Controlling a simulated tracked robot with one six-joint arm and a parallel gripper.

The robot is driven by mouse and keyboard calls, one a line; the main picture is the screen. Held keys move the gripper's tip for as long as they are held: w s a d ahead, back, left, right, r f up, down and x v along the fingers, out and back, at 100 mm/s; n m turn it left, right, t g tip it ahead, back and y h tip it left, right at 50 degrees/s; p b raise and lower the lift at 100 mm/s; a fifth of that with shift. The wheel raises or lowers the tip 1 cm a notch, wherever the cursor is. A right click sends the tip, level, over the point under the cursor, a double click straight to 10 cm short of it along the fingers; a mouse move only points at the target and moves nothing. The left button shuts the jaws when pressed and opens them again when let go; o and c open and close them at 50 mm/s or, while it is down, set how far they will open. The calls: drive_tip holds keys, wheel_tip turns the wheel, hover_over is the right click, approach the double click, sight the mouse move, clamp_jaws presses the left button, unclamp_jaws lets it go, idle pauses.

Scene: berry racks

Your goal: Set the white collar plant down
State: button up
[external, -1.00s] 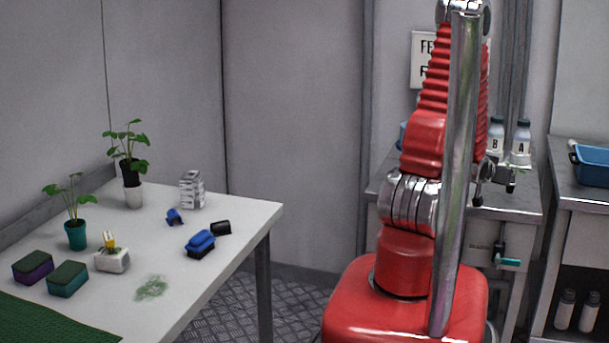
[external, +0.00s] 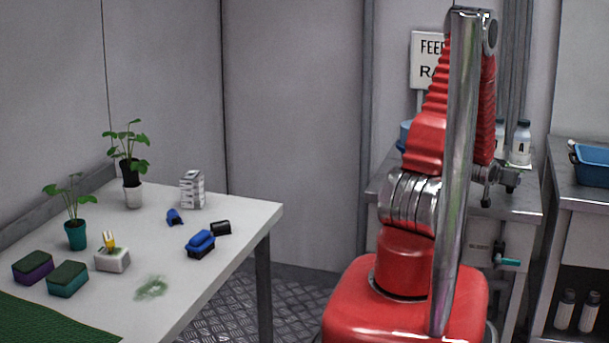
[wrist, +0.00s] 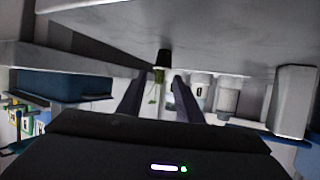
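A leafy plant in a black pot (external: 128,169) sits upright in a white cup-like collar (external: 132,196) at the back left of the white table, far from my arm. A second plant in a teal pot (external: 76,235) stands nearer the front. My gripper (wrist: 157,80) shows in the wrist view with its two dark fingers apart.
The table (external: 225,265) holds sponges, a blue brush (external: 200,243) and a striped box (external: 192,190). The back counter bears white bottles (external: 520,143); bottles also show in the wrist view (wrist: 228,97). A blue bin (external: 592,165) stands at right. The wrist view looks upside down.

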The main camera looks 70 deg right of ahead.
drive_tip(key=shift+x, duration=2.4)
drive_tip(key=shift+c, duration=0.2)
clamp_jaws()
drive_tip(key=shift+r, duration=5)
